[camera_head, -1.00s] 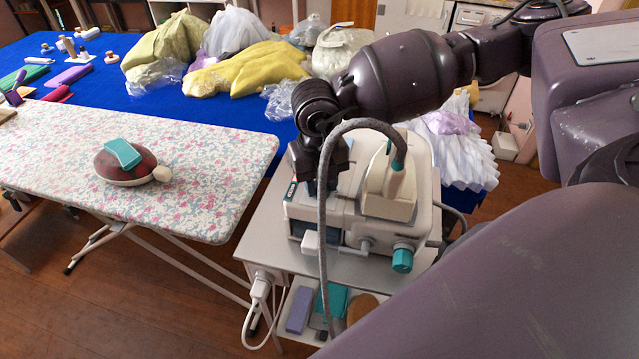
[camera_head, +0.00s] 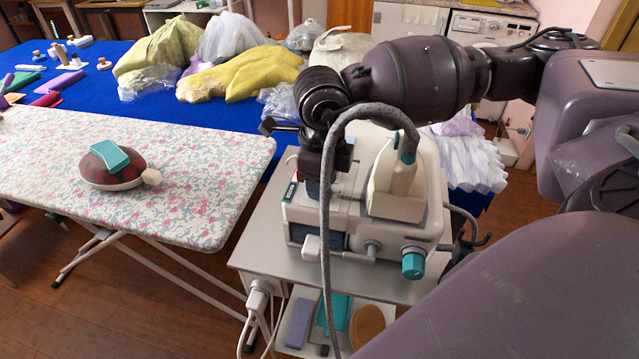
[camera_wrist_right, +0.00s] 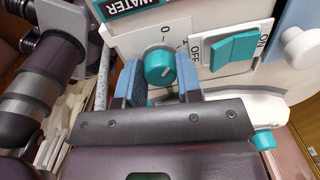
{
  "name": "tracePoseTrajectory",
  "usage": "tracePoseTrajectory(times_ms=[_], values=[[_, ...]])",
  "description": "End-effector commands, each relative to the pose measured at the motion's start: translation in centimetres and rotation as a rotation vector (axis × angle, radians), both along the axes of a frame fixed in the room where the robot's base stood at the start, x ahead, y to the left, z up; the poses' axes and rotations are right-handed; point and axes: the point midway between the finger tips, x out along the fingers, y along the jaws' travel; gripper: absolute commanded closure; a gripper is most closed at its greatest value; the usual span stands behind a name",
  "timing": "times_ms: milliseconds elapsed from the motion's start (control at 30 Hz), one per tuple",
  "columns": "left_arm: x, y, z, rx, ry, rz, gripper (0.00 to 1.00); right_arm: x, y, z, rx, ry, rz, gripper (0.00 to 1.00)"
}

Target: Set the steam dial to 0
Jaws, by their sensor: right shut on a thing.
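The steam dial is a round teal knob (camera_wrist_right: 160,67) on a pale panel in the right wrist view. My right gripper (camera_wrist_right: 161,82) is shut on the dial, with one blue-padded finger on each side. In the head view, my right arm reaches over the beige steam station (camera_head: 425,205). The right gripper is at the station's left side, and the dial is hidden there. My left gripper is not in view.
A teal ON/OFF switch (camera_wrist_right: 233,50) sits right beside the dial. A grey hose (camera_head: 326,215) arches in front of my right wrist. Another teal knob (camera_head: 413,265) is on the station's front.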

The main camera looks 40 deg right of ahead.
Motion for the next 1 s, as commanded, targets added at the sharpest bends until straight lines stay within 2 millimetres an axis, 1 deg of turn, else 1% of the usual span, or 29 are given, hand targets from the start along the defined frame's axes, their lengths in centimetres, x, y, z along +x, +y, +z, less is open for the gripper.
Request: tracePoseTrajectory(times_ms=[33,100,267,400,700,1000], values=[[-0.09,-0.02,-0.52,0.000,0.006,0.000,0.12,0.02,-0.05,-0.31,-0.001,0.003,0.040,0.91],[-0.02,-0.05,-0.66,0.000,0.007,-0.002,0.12,0.00,-0.08,-0.31,-0.001,0.004,0.095,0.91],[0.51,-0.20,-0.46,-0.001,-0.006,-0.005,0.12,-0.03,-0.08,-0.25,-0.001,0.003,0.205,0.91],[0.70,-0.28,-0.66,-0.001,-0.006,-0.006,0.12,-0.03,-0.08,-0.18,-0.001,0.003,0.276,0.91],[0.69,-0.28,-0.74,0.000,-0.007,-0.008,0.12,-0.01,-0.08,-0.03,-0.002,0.001,0.352,0.91],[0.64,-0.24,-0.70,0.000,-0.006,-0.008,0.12,-0.01,-0.08,0.04,-0.002,0.000,0.361,0.91]])
